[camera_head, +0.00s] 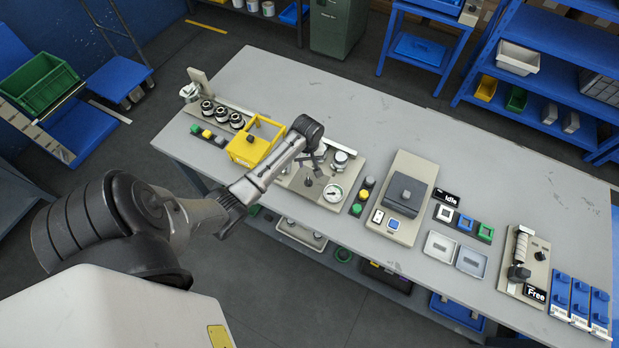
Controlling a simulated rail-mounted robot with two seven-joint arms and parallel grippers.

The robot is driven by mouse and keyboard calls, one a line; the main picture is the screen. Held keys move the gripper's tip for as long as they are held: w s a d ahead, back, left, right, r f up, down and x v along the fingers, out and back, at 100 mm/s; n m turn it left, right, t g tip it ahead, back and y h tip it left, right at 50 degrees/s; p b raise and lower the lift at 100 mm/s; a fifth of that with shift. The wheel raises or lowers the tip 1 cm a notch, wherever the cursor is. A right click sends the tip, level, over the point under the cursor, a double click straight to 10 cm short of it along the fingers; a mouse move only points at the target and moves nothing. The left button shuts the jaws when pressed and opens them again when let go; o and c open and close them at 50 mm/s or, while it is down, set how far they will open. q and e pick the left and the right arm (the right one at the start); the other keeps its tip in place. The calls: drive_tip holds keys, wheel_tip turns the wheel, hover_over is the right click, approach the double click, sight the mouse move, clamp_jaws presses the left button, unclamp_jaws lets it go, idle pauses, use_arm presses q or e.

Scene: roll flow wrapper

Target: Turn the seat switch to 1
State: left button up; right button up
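My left arm reaches in from the left, and its gripper (316,160) hangs over a beige panel (288,183) on the table. This panel carries a dark rotary knob (309,181), a round white gauge (333,193) and a silver round fitting (340,160). The gripper is just above and beyond the dark knob; I cannot tell whether it touches anything. Its fingers are small and dark, so their opening is unclear. No readable label shows which knob is the seat switch, and no switch position can be read. My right gripper is not in view.
A yellow box (245,153) stands left of the panel. Push buttons (364,195) and a grey block on a beige unit (404,196) stand to its right. The table's back is clear.

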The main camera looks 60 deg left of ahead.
sight(308, 179)
use_arm(q)
wheel_tip(308, 179, down, 13)
drive_tip(key=shift+r+b, duration=0.1)
drive_tip(key=shift+b, duration=0.9)
clamp_jaws()
